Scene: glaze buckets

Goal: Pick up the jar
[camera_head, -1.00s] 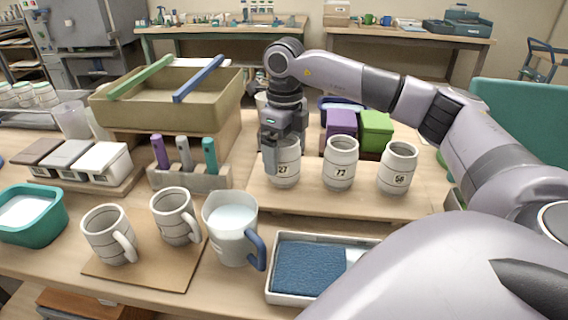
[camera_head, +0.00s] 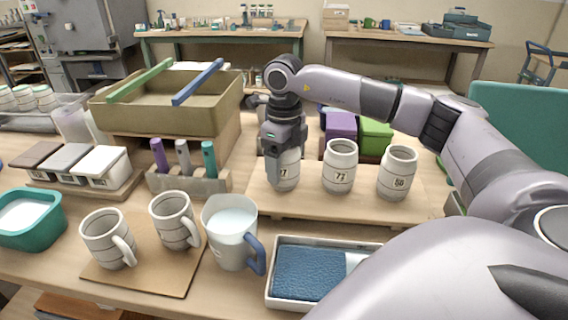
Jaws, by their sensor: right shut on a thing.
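Three white jars with dark bands and number labels stand in a row on a low wooden board (camera_head: 310,203). The left jar (camera_head: 287,177) shows a label ending in 7, the middle jar (camera_head: 339,165) is marked 77, and the right jar (camera_head: 397,173) is marked with a number that looks like 58. My right gripper (camera_head: 277,170) reaches down from above and is shut on the left jar, covering its left side and top. The jar is upright, and I cannot tell whether it is clear of the board. My left gripper is not in view.
A blue-handled pitcher (camera_head: 229,233), two mugs (camera_head: 108,239) and a tray with a blue sponge (camera_head: 308,272) stand in front. A tool holder (camera_head: 188,182) and a large basin (camera_head: 170,115) are at left. Purple and green boxes (camera_head: 376,137) stand behind the jars.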

